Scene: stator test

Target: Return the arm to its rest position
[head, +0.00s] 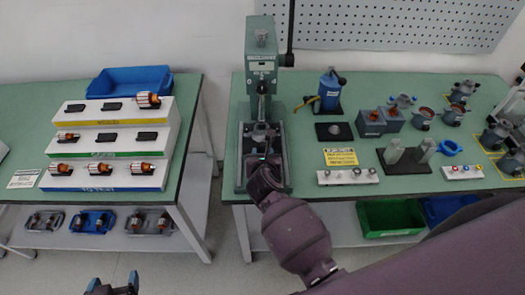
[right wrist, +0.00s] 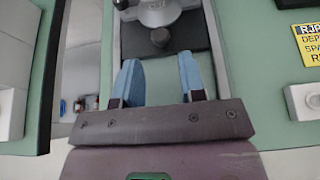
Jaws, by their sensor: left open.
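My right arm reaches in from the right to the green press (head: 262,65) on the right-hand bench. My right gripper (head: 263,160) is over the press's base, in front of its column. In the right wrist view its two blue fingers (right wrist: 160,82) stand apart with nothing between them. Ahead of them in that view is a round dark knob (right wrist: 160,37) on the press. My left gripper (head: 112,286) shows only at the bottom edge of the head view, open, low in front of the left bench. Nothing shows between its fingers.
The left bench holds a white stepped rack (head: 153,177) with several copper-wound parts and a blue bin (head: 130,80). Right of the press stand a blue hand tool (head: 330,92), a yellow sign (head: 341,157) and several grey fixtures. A gap separates the benches.

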